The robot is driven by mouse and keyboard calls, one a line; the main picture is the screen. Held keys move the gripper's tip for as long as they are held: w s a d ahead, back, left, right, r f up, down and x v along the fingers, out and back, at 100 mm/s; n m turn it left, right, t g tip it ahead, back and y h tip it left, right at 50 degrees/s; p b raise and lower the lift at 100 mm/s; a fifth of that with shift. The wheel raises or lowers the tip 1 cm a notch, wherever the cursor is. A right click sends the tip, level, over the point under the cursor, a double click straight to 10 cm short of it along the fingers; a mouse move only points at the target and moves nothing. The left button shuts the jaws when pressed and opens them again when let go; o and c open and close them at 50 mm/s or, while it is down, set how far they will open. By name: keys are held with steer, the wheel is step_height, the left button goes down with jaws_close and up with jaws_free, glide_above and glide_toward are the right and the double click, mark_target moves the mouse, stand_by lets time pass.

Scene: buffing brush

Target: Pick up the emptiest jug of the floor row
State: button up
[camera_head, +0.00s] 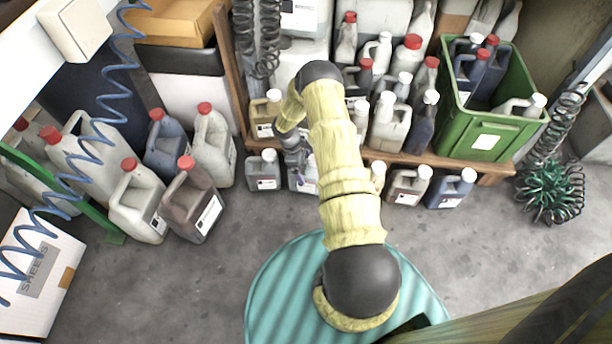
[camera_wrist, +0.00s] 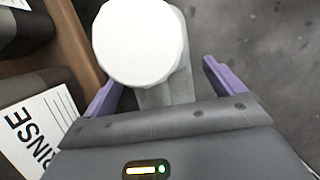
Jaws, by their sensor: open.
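A row of small white-capped jugs stands on the floor along the front of the low wooden rack. It has a grey jug (camera_head: 263,172) at the left, a pale jug partly behind my arm, a brownish jug (camera_head: 409,187) and a dark blue jug (camera_head: 452,189) at the right. Another jug (camera_head: 377,176) is mostly hidden by my arm. In the wrist view my gripper (camera_wrist: 160,74) is open, its purple fingers either side of a pale grey jug (camera_wrist: 178,88) with a large white cap (camera_wrist: 140,42). Its fill level is hidden from above.
The wooden rack (camera_head: 374,155) holds several more jugs and a green crate (camera_head: 485,138) just behind the row. Large red-capped jugs (camera_head: 137,203) stand at the left. A jug labelled RINSE (camera_wrist: 35,125) is close to my left finger. Grey floor in front is clear.

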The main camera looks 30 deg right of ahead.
steer(key=c, duration=1.5)
steer(key=shift+o, duration=0.2)
step_height(320, 180, up, 10)
steer(key=p, duration=0.5)
steer(key=shift+p, duration=0.3)
